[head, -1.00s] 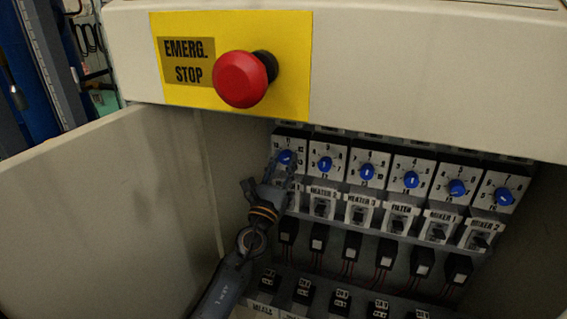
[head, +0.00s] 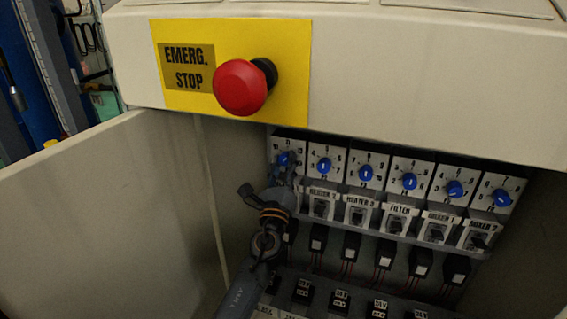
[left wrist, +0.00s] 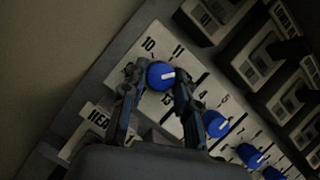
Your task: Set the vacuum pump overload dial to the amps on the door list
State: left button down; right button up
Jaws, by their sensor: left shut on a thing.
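A row of blue overload dials on white numbered faces sits inside the open cabinet. My left gripper (head: 284,160) is at the leftmost blue dial (left wrist: 160,75), which is mostly hidden in the head view. In the left wrist view my left gripper (left wrist: 158,80) is shut on this dial, one finger on each side. The dial's white mark points right, towards the right finger. Numbers 10, 11 and 13 show around it; others are hidden. The door list is not visible. My right gripper is not in view.
More dials stand close to the right, such as the neighbouring dial (head: 324,165). Labelled switches (head: 358,213) sit just below. A red emergency stop button (head: 241,88) projects above. The pale cabinet side or door panel (head: 110,210) bounds the left.

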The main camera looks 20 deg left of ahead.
pick_arm(q)
jog(key=n+y, duration=0.1)
jog(key=n, duration=0.2)
jog(key=n+g+y+p, duration=0.1)
jog(key=n, duration=0.1)
jog(key=shift+d+r+n+g, duration=0.15)
jog(key=shift+n+g, duration=0.15)
jog(key=shift+n, duration=0.1)
jog(key=shift+n+g+y+p, duration=0.4)
jog(key=shift+n+y, duration=0.3)
jog(key=shift+n, duration=0.6)
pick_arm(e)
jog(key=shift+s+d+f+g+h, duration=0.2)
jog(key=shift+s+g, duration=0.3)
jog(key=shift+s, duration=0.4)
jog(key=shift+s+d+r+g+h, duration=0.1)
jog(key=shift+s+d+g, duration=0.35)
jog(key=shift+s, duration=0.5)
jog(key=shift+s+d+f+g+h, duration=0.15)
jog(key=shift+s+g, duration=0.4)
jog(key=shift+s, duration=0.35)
pick_arm(q)
jog(key=c, duration=1)
grip_release()
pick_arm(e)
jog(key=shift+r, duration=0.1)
